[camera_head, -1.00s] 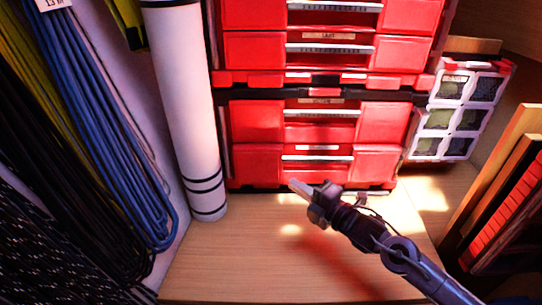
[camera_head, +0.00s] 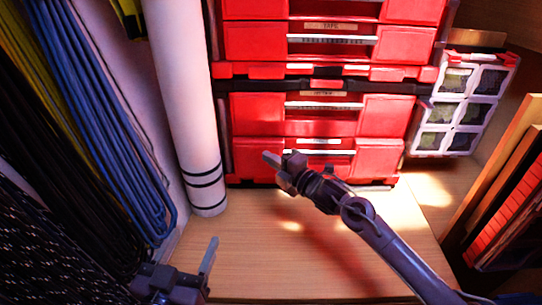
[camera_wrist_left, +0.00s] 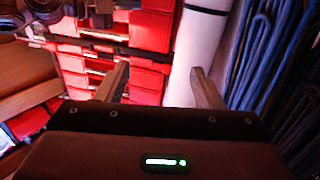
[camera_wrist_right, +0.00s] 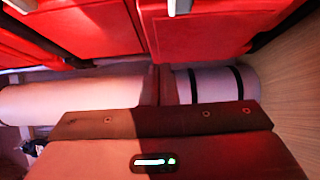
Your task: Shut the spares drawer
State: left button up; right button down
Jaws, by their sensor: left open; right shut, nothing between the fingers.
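The red drawer stack (camera_head: 385,115) stands at the back of the shelf, with pale handles and small labels. I cannot read which label says spares, nor tell surely which drawer stands out. The lowest drawer (camera_head: 374,163) has its handle (camera_head: 318,152) in the middle. My right gripper (camera_head: 270,158) is shut and empty, its tip before the left part of the lowest drawer; I cannot tell whether it touches. In the right wrist view the shut fingers (camera_wrist_right: 160,85) are close below red drawer fronts (camera_wrist_right: 200,40). My left gripper (camera_head: 190,262) is open and empty at lower left.
A white roll (camera_head: 185,100) with black bands stands left of the stack. Blue coiled lines (camera_head: 105,130) and dark ones hang at the left. A clear-windowed organiser (camera_head: 458,110) stands right of the stack. The wooden shelf (camera_head: 240,245) is clear in front.

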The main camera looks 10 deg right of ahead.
aim_at(273, 145)
pick_arm(q)
jog(key=r+t, duration=0.1)
jog(key=r, duration=0.1)
jog(key=r+t+h, duration=0.1)
jog(key=r+t, duration=0.1)
jog(key=r, duration=0.1)
jog(key=shift+a+r+b, duration=0.2)
jog(key=shift+r+b, duration=0.1)
pick_arm(e)
jog(key=w, duration=0.2)
jog(key=shift+w+d, duration=0.3)
jog(key=shift+d, duration=0.05)
jog(key=w, duration=0.1)
jog(key=w+d+b, duration=0.1)
jog(key=shift+w+r, duration=0.15)
jog(key=shift+w, duration=0.25)
pick_arm(q)
jog(key=s+a+r+t+h, duration=0.1)
jog(key=s+r+t, duration=0.3)
jog(key=r, duration=0.5)
jog(key=shift+a+r+t+h, duration=0.4)
jog(key=shift+t+h, duration=0.2)
jog(key=shift+h, duration=0.1)
pick_arm(e)
jog(key=shift+r, duration=0.1)
